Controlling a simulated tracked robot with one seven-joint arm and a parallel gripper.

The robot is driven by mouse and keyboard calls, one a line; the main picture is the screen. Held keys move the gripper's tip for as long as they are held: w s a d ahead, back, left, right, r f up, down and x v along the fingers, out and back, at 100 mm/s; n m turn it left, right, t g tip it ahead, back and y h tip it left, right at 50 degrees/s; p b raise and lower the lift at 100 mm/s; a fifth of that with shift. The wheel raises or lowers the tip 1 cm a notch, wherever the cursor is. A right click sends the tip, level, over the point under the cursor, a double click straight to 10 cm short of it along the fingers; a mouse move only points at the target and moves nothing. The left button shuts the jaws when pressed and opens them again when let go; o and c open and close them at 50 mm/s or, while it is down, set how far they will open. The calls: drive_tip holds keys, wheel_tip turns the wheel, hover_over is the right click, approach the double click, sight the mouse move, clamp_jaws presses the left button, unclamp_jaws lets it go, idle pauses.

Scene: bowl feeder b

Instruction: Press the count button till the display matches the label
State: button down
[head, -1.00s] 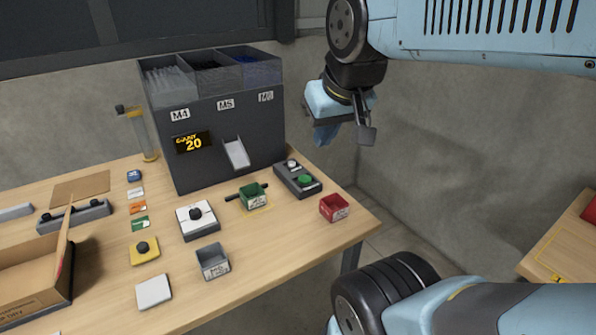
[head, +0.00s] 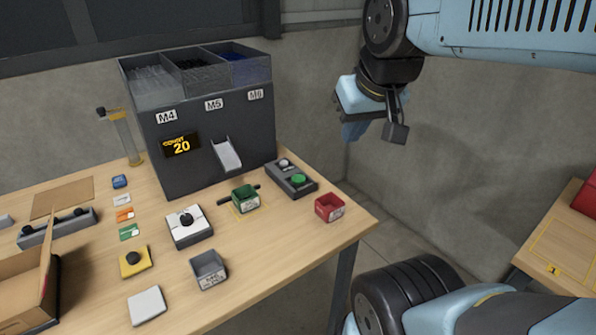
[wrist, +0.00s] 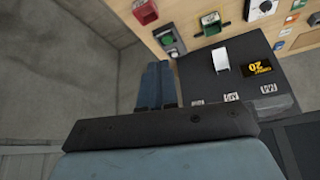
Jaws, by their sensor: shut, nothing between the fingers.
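The dark feeder (head: 215,125) stands on the table, and its display (head: 181,146) reads "COUNT 20"; the display also shows upside down in the wrist view (wrist: 258,71). A grey control box (head: 304,189) to the feeder's right has a green button (head: 299,179) and a pale button (head: 284,162). A green bin (head: 245,197) with a small white label, too small to read, sits before the chute (head: 227,154). My gripper (head: 355,132) is shut and empty, high right of the feeder, apart from everything; its blue fingers (wrist: 158,75) lie together in the wrist view.
A red bin (head: 329,209) is near the table's right edge. A white box with a black knob (head: 188,228), a grey bin (head: 208,272) and a yellow button box (head: 135,263) are nearer. A cardboard box (head: 25,295) is at left. Open air surrounds my gripper.

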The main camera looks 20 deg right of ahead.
drive_tip(key=n+g+h, duration=0.2)
drive_tip(key=n+h, duration=0.6)
drive_tip(key=n, duration=0.6)
hover_over(296, 180)
wheel_tip(296, 180, down, 18)
drive_tip(key=shift+w+r, duration=0.15)
drive_tip(key=shift+w, duration=0.15)
drive_tip(key=shift+f, duration=4.3)
drive_tip(key=shift+s+d+f, duration=0.1)
drive_tip(key=shift+f, duration=0.1)
drive_tip(key=shift+s+f, duration=0.15)
drive_tip(key=shift+f, duration=0.1)
